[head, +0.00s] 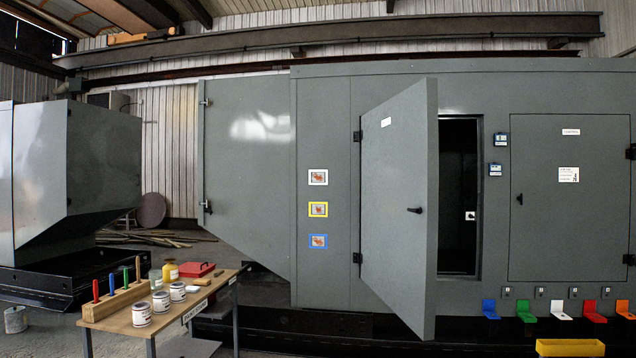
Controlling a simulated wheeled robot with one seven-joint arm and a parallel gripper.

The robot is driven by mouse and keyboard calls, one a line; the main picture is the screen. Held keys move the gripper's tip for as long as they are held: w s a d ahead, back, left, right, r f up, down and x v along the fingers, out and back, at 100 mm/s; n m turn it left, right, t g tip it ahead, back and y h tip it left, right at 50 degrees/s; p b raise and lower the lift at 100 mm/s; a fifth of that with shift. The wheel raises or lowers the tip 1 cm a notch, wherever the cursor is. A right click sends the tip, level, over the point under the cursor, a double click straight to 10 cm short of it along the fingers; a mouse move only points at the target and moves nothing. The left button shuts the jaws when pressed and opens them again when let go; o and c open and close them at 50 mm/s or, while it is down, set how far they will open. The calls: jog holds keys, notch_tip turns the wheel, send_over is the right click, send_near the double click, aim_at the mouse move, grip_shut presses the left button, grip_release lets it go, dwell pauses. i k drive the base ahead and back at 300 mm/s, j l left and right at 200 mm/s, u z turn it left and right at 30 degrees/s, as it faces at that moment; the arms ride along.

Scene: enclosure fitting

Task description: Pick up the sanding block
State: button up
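A wooden table (185,318) stands at the lower left of the head view. A small tan block (202,282) lies on it, behind the paint tins and in front of a red case or tray; it looks like the sanding block, but is too small to be certain. My gripper is not in view.
Several white-labelled tins (141,314) and a wooden rack (117,302) with coloured handles stand on the table, with a yellow container (170,272) and the red case (196,270) behind. A large grey enclosure (325,130) has an open door (398,200) swung outward. A yellow bin (570,348) sits lower right.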

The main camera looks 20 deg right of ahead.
aim_at(200, 281)
jog(key=i+z, duration=0.1)
jog(key=i, duration=2.9)
jog(key=i+u, duration=0.1)
jog(key=i, duration=0.45)
jog(key=i+l+u, duration=0.15)
jog(key=i, duration=0.4)
jog(key=i+l+u, duration=0.1)
jog(key=i, duration=0.45)
jog(key=i+l+u, duration=0.2)
jog(key=i+u, duration=0.2)
jog(key=i+l+u, duration=1)
jog(key=l+u, duration=0.2)
